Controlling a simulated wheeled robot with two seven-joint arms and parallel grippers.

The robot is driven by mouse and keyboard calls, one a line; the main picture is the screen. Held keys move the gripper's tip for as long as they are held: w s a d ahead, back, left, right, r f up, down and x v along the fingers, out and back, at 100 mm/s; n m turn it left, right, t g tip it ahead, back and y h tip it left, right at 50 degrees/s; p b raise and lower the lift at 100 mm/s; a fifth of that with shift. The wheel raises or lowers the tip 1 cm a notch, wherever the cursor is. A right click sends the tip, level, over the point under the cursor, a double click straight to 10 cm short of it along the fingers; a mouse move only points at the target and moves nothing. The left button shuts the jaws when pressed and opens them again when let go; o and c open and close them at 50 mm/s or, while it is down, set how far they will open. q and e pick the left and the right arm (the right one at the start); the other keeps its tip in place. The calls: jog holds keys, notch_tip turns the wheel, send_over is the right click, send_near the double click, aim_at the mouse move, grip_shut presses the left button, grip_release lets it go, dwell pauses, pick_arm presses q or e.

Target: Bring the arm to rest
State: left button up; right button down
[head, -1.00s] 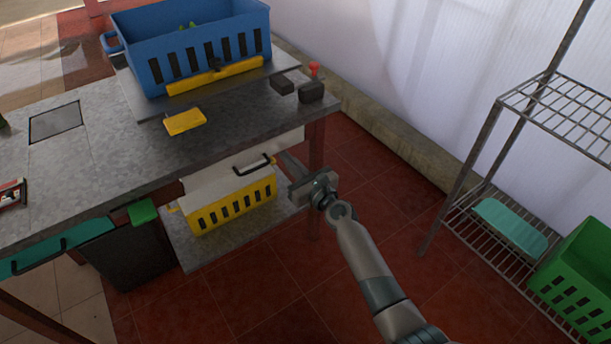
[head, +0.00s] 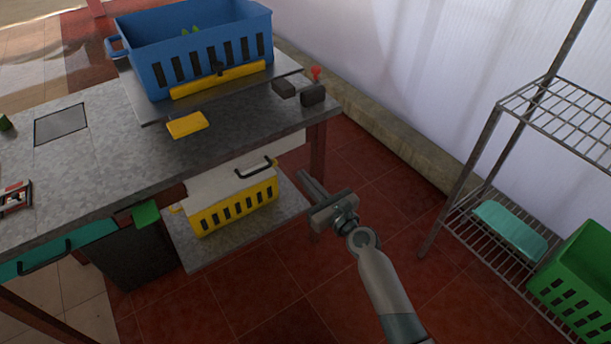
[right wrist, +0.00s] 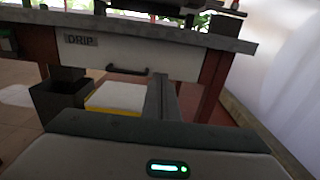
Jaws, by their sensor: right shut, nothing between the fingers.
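My right gripper (head: 310,185) is shut and empty. In the head view it is in the air just off the right end of the grey workbench, near the yellow crate on the low shelf. In the right wrist view its closed fingers (right wrist: 160,97) point toward a white drawer front (right wrist: 130,55) marked DRIP. My left gripper is out of view.
The workbench (head: 100,165) carries a blue crate (head: 200,55). Under it sits a yellow crate (head: 235,208) on a low shelf (head: 240,236). A wire rack (head: 560,110) with a green crate (head: 580,275) stands right. Red floor is free between.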

jog(key=shift+f, duration=0.1)
jog(key=s+d+f+n+g+h+p, duration=0.1)
jog(key=s+d+f+n+g, duration=0.1)
jog(key=s+f+n, duration=0.55)
jog(key=s+d+f+n+g+h+p, duration=0.15)
jog(key=s+f+n, duration=0.25)
jog(key=f, duration=0.6)
jog(key=s+d+f+n+g+h+p, duration=0.1)
jog(key=s+d+f+n+g+h, duration=0.15)
jog(key=s+f+n, duration=0.45)
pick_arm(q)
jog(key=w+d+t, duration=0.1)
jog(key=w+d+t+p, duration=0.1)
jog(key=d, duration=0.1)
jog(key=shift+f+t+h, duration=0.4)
pick_arm(e)
jog(key=s+d+f+n+g+h, duration=0.1)
jog(key=s+d+f+n+g, duration=0.1)
jog(key=s+d+f+n, duration=0.2)
jog(key=s+d+f+n+g+h, duration=0.1)
jog(key=s+d+f+n, duration=0.3)
jog(key=s+f+n, duration=0.6)
jog(key=s+f+g, duration=0.1)
jog(key=s, duration=0.7)
jog(key=shift+s+d+h, duration=0.25)
jog(key=shift+d+h, duration=0.05)
jog(key=shift+h, duration=0.1)
jog(key=shift+w, duration=0.1)
